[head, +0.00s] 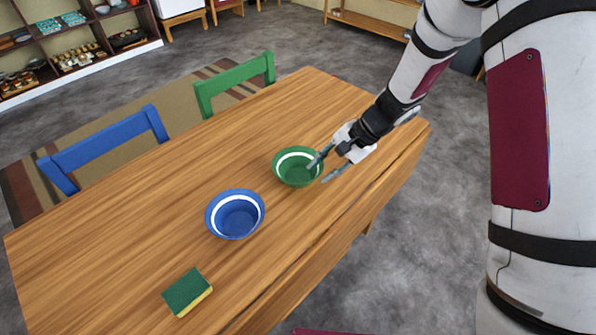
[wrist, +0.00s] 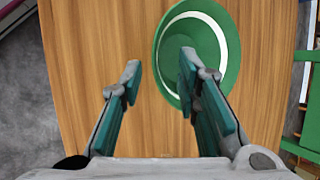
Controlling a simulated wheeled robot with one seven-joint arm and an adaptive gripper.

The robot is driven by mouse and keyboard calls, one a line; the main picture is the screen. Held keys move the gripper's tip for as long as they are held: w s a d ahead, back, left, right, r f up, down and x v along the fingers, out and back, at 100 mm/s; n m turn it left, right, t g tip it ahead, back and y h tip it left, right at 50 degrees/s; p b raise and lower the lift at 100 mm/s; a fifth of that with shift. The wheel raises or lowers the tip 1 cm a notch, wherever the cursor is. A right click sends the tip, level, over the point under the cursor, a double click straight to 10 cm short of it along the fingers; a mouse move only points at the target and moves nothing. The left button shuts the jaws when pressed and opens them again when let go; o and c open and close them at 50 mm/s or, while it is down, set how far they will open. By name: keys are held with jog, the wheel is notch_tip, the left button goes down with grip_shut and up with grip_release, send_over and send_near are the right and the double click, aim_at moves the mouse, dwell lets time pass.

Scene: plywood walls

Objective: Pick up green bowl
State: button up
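The green bowl (head: 297,170) with a white inner band stands upright on the wooden table. My gripper (head: 320,168) is at its right rim, with one finger over the bowl's inside and the other outside to the right. In the wrist view the green bowl (wrist: 200,45) is at the upper middle. My gripper (wrist: 158,72) is open there, the right finger over the bowl and the left finger over bare wood. The bowl's rim lies between the two fingers. I cannot tell whether either finger touches the bowl.
A blue bowl (head: 235,215) stands to the left of the green bowl, and a green and yellow sponge (head: 187,292) lies nearer the front. A blue chair (head: 105,147) and a green chair (head: 235,82) stand along the far side. The left part of the table (head: 90,255) is clear.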

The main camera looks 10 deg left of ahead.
jog(key=shift+x, duration=1.95)
jog(key=shift+s, duration=0.1)
grip_shut()
jog(key=shift+r, duration=0.1)
